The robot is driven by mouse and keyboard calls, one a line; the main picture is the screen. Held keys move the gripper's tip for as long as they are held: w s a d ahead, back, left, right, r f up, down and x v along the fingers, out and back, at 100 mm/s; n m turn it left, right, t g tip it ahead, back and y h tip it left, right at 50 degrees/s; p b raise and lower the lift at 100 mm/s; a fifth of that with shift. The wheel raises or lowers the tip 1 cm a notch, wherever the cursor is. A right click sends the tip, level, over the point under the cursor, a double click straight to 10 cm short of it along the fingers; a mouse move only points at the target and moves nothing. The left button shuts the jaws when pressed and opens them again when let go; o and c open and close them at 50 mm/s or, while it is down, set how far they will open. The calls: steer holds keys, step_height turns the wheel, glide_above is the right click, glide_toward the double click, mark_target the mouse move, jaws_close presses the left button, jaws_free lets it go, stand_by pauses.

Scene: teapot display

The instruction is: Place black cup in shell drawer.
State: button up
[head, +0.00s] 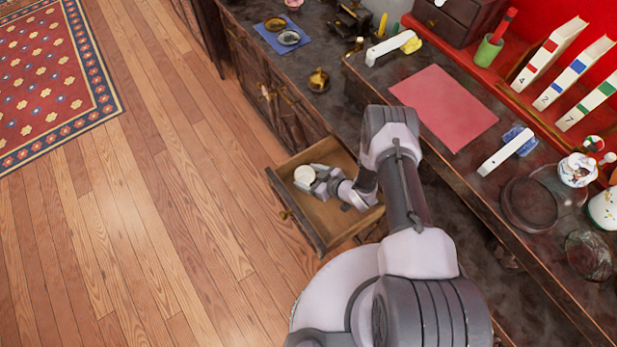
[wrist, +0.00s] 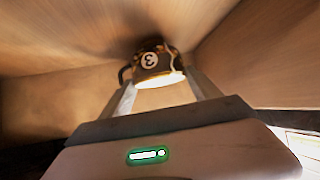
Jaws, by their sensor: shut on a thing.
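The black cup (wrist: 152,60) shows in the wrist view between the tips of my gripper (wrist: 163,88). It has a white round mark with a 3, a handle on its left and a bright pale opening facing the camera. In the head view only the cup's pale round opening (head: 304,174) shows clearly. My gripper (head: 316,183) is shut on the cup, inside the pulled-out wooden drawer (head: 326,231). Wooden walls surround the cup in the wrist view. I cannot tell whether the cup touches the drawer floor. A shell on the drawer front cannot be made out.
The dark cabinet (head: 268,92) stands behind the drawer, with a blue mat (head: 272,41) and small dishes on top. A raised counter with a red mat (head: 443,106) lies right of my arm. Wooden floor (head: 165,215) is clear to the left.

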steer(key=o, duration=1.4)
steer(key=shift+s+r, duration=0.1)
steer(key=shift+r, duration=0.2)
steer(key=p+v, duration=0.2)
steer(key=v, duration=0.5)
steer(key=shift+s+d+p, duration=0.1)
steer(key=shift+p, duration=0.3)
